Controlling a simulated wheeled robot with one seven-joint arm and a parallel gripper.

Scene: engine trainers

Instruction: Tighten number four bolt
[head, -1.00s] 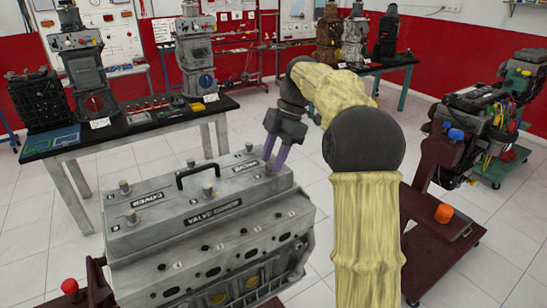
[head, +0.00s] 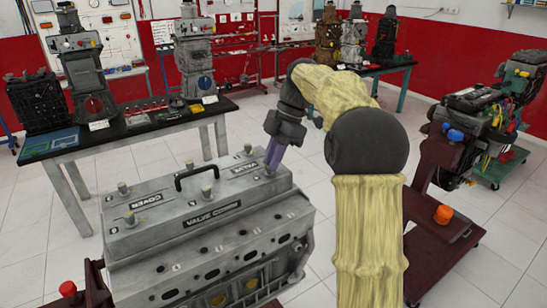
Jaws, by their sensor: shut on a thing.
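The grey valve cover (head: 225,207) sits on the engine block, with several bolts standing up along its edges. Bolts show at the back right (head: 248,150), back middle (head: 189,166), back left (head: 123,188), front left (head: 130,218) and front middle (head: 206,193). My gripper (head: 271,167) points down at the cover's front right corner. Its purple fingers are shut on the bolt there, which they mostly hide. The numbers beside the bolts are too small to read surely.
A black handle (head: 195,176) rises from the middle of the cover. A black-topped table (head: 160,118) with engines stands behind on the left. A dark red stand with an orange knob (head: 443,214) is on the right. White floor lies between.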

